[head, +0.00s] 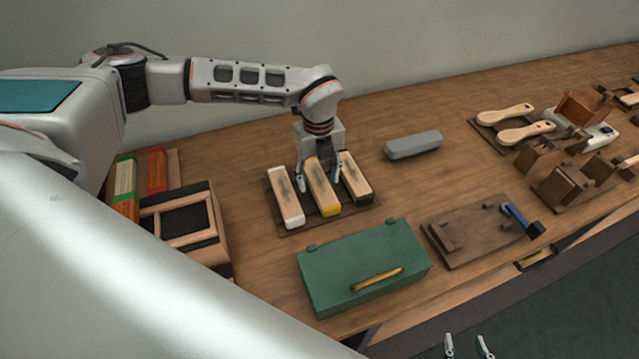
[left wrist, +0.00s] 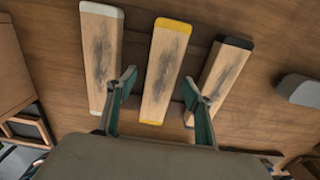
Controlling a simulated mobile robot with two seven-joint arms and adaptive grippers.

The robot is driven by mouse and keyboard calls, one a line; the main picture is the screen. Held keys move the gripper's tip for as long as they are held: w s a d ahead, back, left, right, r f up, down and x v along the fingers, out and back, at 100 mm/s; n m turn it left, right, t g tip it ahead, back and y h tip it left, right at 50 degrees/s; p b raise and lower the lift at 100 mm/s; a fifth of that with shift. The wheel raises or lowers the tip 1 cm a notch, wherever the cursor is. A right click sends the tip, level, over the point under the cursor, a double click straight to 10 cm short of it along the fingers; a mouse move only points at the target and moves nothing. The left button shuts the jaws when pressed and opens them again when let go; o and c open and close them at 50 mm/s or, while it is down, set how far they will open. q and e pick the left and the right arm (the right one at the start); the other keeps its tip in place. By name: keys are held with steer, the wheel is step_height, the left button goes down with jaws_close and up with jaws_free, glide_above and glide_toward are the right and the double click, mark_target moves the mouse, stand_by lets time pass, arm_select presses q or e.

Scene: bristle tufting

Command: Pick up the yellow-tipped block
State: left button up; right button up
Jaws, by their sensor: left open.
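The yellow-tipped block (head: 322,188) is a long wooden bar with dark smudges and yellow ends. It lies in the middle of a dark tray (head: 292,228), between a white-tipped block (head: 286,196) and a black-tipped block (head: 355,178). My left gripper (head: 319,178) is open over this block and hides part of it. In the left wrist view the yellow-tipped block (left wrist: 165,72) shows between the two spread fingers of the left gripper (left wrist: 159,82). Whether the fingertips reach down beside it, I cannot tell. My right gripper (head: 468,346) is empty, its fingers apart, at the bottom edge of the head view.
A green box (head: 350,262) with a brass handle stands in front of the tray. A grey case (head: 413,145) lies to the right. A dark wooden fixture (head: 470,240) with a blue-handled tool is at front right. Brushes (head: 505,114) lie farther right. Bare table lies behind the tray.

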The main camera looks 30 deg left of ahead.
arm_select(q)
steer(key=shift+f, duration=0.45)
steer(key=c, duration=1.3)
